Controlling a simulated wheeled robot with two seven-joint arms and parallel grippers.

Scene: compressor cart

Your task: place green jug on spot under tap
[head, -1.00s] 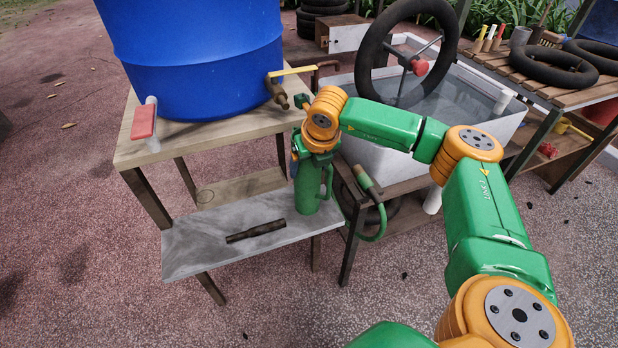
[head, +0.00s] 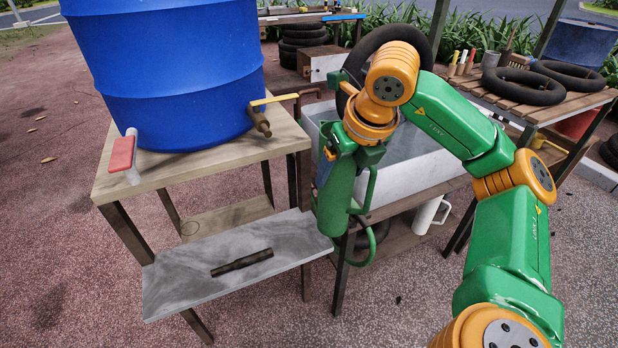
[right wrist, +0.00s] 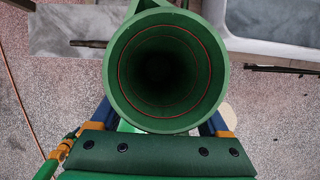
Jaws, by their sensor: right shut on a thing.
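The green jug (head: 337,200) hangs upright in my right gripper (head: 345,155), just off the right end of the grey shelf. In the right wrist view its open mouth (right wrist: 163,65) faces the camera, with blue fingers at its sides; the inside looks empty. The brass tap (head: 260,120) with a yellow lever is at the lower right of the blue barrel (head: 170,75), left of the jug. My left gripper is not in view.
A dark rod (head: 242,262) lies on the grey shelf (head: 180,290). A red-and-white piece (head: 124,156) is at the wooden tabletop's left edge. A table leg stands between tap and jug. A water tub (head: 415,185) and a white mug (head: 428,214) are to the right.

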